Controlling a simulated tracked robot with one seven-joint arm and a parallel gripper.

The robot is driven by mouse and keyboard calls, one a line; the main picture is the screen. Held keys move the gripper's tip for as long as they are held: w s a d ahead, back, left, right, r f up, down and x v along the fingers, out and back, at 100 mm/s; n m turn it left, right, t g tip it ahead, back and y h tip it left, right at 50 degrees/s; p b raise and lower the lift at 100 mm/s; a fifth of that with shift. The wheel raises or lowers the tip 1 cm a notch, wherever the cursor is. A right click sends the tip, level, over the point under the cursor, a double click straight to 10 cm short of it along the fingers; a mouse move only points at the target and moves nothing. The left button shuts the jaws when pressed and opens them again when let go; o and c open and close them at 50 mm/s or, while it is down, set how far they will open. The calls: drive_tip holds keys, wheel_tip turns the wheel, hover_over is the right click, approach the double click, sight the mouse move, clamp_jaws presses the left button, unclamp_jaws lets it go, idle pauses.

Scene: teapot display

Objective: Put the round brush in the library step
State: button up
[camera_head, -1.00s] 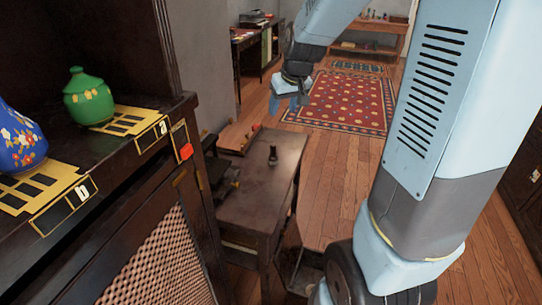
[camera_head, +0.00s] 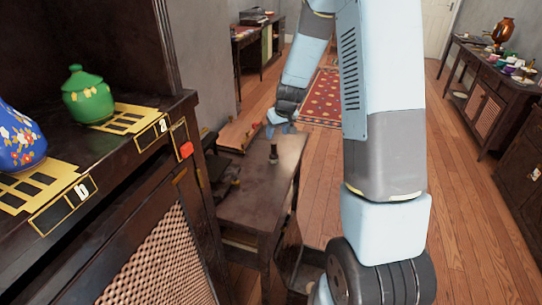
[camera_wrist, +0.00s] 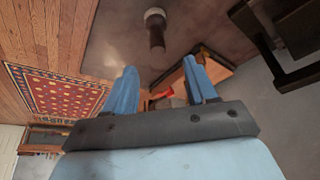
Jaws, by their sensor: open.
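The round brush (camera_head: 273,154) is a small dark upright piece on the brown wooden table (camera_head: 248,202). In the wrist view the brush (camera_wrist: 156,32) shows a pale round end and a dark body, beyond the fingertips and apart from them. My gripper (camera_head: 281,129) is open and empty, above the table's far end, behind the brush in the head view. Its two blue fingers (camera_wrist: 160,82) stand apart in the wrist view. A dark wooden open piece (camera_head: 305,268), perhaps the library step, stands on the floor by the table's near right side, partly hidden by my arm.
A dark cabinet (camera_head: 150,245) at left bears a green jar (camera_head: 88,96) and a blue flowered vase (camera_head: 20,140). A long side table (camera_head: 485,75) with several small items stands at right. A red rug (camera_head: 322,100) lies behind.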

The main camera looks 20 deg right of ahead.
sight(274, 143)
drive_tip(key=shift+w+x, duration=0.2)
drive_tip(key=shift+x, duration=5.4)
drive_tip(key=shift+d+r, duration=0.1)
drive_tip(key=shift+d, duration=0.05)
drive_tip(key=shift+c, duration=0.2)
clamp_jaws()
drive_tip(key=shift+r, duration=0.1)
